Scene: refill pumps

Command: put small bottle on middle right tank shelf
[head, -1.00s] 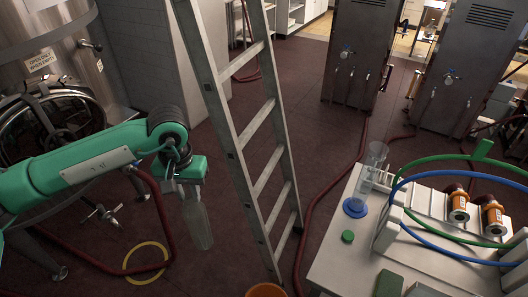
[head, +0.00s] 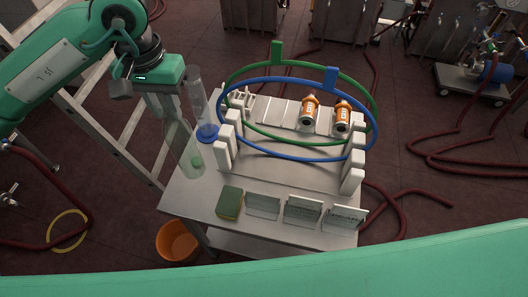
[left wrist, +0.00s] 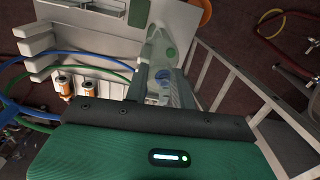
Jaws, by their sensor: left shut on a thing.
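A clear, see-through small bottle (head: 186,152) hangs below my left gripper (head: 166,106), at the left edge of the white table. My left gripper is shut on its upper part. The bottle looks nearly upright, slightly tilted, in the head view. In the left wrist view the bottle (left wrist: 156,45) extends past the fingers, partly hidden by them. Its clear wall makes its outline faint. I cannot make out which place is the middle right tank shelf. My right gripper is not in view.
The white table (head: 200,196) bears a clear cylinder (head: 195,92) on a blue base, close to the bottle, white racks, blue and green hoops (head: 331,78), orange pumps (head: 309,109) and a green sponge (head: 229,203). A ladder (head: 118,140) stands left; an orange bucket (head: 177,242) is below.

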